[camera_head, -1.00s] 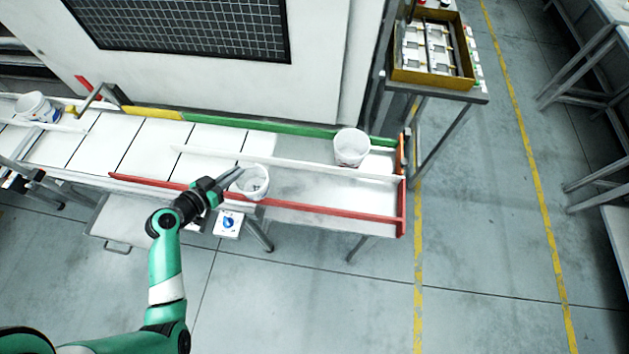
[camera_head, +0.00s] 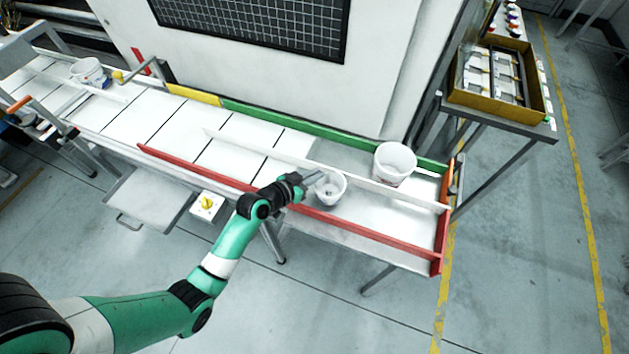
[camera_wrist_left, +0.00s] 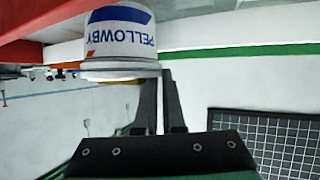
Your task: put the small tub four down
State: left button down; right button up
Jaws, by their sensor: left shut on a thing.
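My left gripper (camera_head: 316,178) is shut on the wall of a small white tub (camera_head: 329,190). The tub is over the front lane of the bench, between the red rail (camera_head: 355,227) and the white divider (camera_head: 300,160). I cannot tell whether its base touches the lane. In the left wrist view the fingers (camera_wrist_left: 160,105) meet the tub (camera_wrist_left: 120,38), whose blue and orange label reads PELLOWBY upside down. A larger-looking white tub (camera_head: 395,163) stands in the back lane near the right end. Another tub (camera_head: 88,72) is at the far left. My right gripper is out of view.
A green rail (camera_head: 300,128) edges the back and a red end stop (camera_head: 441,225) closes the right end. The front lane right of the held tub is clear. A yellow tray (camera_head: 500,105) stands on a stand at the right. A small switch box (camera_head: 207,206) hangs below.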

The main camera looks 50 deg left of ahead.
pick_arm(q)
notch_tip(320, 180, down, 3)
jog(key=shift+r+b, duration=0.1)
jog(key=shift+b, duration=0.3)
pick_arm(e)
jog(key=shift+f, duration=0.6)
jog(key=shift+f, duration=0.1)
pick_arm(q)
jog(key=c, duration=1)
grip_release()
jog(key=shift+s+r, duration=0.2)
jog(key=p+v, duration=0.3)
jog(key=v, duration=0.8)
jog(key=shift+s, duration=0.35)
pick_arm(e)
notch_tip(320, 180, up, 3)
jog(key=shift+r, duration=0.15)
